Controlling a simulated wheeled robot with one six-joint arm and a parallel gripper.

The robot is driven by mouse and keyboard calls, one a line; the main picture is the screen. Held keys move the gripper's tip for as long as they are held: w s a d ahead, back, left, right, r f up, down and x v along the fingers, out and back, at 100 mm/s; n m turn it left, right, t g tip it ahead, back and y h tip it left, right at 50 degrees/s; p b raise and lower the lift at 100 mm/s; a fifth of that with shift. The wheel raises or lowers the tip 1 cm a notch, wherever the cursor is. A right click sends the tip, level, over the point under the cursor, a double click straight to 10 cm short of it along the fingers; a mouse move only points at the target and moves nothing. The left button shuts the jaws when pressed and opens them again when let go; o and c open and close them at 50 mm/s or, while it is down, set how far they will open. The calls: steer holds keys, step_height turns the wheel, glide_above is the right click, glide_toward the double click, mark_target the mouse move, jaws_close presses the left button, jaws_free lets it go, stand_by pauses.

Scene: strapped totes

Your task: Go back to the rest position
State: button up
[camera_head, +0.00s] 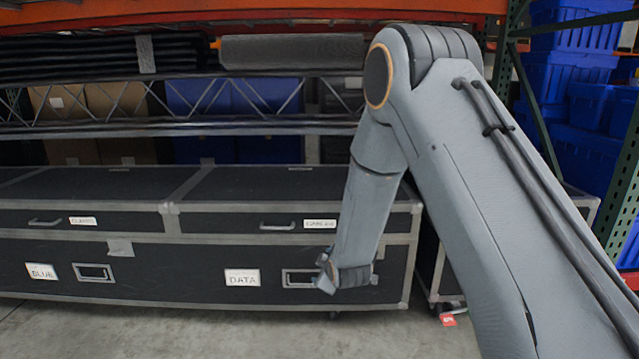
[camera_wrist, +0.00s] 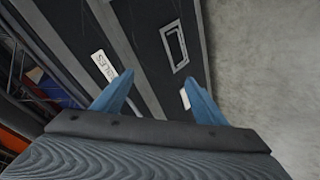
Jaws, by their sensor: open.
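My gripper shows in the wrist view (camera_wrist: 160,98) with its two blue fingers spread apart and nothing between them. In the head view my grey arm reaches up from the lower right, bends at the top and hangs down in front of a long black case (camera_head: 150,270) with metal edges. The end of the arm is near the case's front, by the right-hand latch; its fingertips are hard to make out there. In the wrist view the case front, with a recessed latch (camera_wrist: 173,47) and a white label (camera_wrist: 104,66), lies beyond the fingers.
Metal truss (camera_head: 120,122) and rolled black material lie on the rack above the cases. Blue totes (camera_head: 570,60) are stacked at the right behind a green rack upright (camera_head: 535,85). Bare concrete floor (camera_head: 200,335) lies in front of the cases.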

steer(key=s+a+r+m+g, duration=0.1)
steer(key=s+a+r+g, duration=0.15)
steer(key=s, duration=0.35)
steer(key=s+a+r+m+g, duration=0.1)
steer(key=s+a+r, duration=0.15)
steer(key=s, duration=0.35)
steer(key=s+d+r+m+g+h, duration=0.1)
steer(key=s+r+m+g, duration=0.2)
steer(key=s, duration=1.3)
steer(key=s+d+r+m+g+h, duration=0.15)
steer(key=s+r+g, duration=0.25)
steer(key=s, duration=1.2)
steer(key=d+r+m+p, duration=0.3)
steer(key=d+r+p, duration=0.7)
steer(key=r+p, duration=0.2)
steer(key=s+d+r+m+p, duration=0.1)
steer(key=d+r+m+p, duration=0.3)
steer(key=d+r+p, duration=0.6)
step_height(320, 180, up, 3)
steer(key=p, duration=0.4)
steer(key=shift+s+p, duration=0.3)
steer(key=shift+p, duration=0.1)
steer(key=shift+f, duration=0.15)
